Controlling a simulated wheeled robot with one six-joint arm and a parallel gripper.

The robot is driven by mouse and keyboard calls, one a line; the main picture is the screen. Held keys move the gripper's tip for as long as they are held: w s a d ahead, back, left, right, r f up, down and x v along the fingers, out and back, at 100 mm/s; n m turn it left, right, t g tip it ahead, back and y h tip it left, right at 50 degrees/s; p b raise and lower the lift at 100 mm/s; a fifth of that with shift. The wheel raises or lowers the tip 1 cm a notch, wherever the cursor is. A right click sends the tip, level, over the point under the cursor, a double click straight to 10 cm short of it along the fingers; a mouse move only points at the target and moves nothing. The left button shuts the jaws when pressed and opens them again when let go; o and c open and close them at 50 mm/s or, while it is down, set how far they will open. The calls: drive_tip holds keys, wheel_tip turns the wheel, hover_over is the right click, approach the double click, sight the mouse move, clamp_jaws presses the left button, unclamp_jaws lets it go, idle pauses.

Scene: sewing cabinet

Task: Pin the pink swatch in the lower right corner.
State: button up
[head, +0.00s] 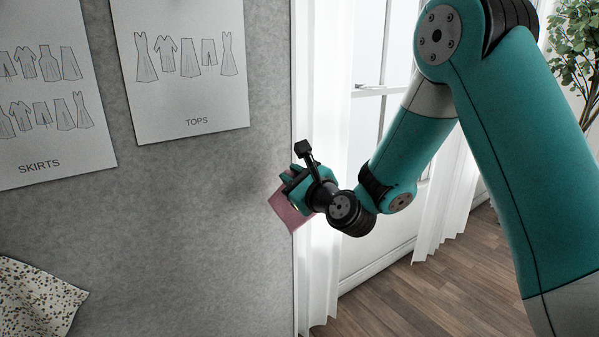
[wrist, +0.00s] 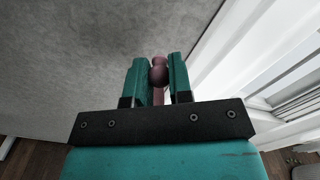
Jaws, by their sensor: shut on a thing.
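The pink swatch (head: 292,216) shows in the head view at the right edge of the grey pinboard (head: 190,230). It is tilted and hangs at my gripper (head: 290,181), which hides its upper part. In the wrist view my gripper (wrist: 158,62) is shut on a round dusky-pink knob (wrist: 158,75), which looks like the head of the swatch's pin. A narrow strip of pink shows between the fingers below it. The pinboard (wrist: 70,60) lies ahead and to the left there. I cannot tell whether the swatch touches it.
Sheets labelled SKIRTS (head: 45,120) and TOPS (head: 185,90) hang on the board. A speckled fabric piece (head: 35,300) is at the lower left. The board between them is bare. A white curtain (head: 320,240) and window stand just right of the board's edge.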

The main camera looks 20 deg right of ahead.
sight(268, 160)
drive_tip(key=shift+r+p+x, duration=0.15)
drive_tip(key=shift+p+x, duration=1.3)
drive_tip(key=shift+p, duration=0.15)
drive_tip(key=shift+r+p+x, duration=0.1)
drive_tip(key=shift+p+x, duration=1.4)
drive_tip(key=shift+p, duration=0.05)
drive_tip(key=shift+p+x, duration=1.15)
drive_tip(key=shift+p, duration=0.65)
drive_tip(key=shift+w+f+p, duration=0.2)
drive_tip(key=shift+w+p, duration=0.2)
drive_tip(key=shift+p, duration=0.15)
drive_tip(key=o, duration=0.9)
drive_tip(key=shift+s+d+f+b, duration=0.1)
drive_tip(key=shift+s+f+b, duration=0.15)
drive_tip(key=shift+s+b, duration=0.4)
drive_tip(key=shift+b+v, duration=8.05)
drive_tip(key=shift+b, duration=0.1)
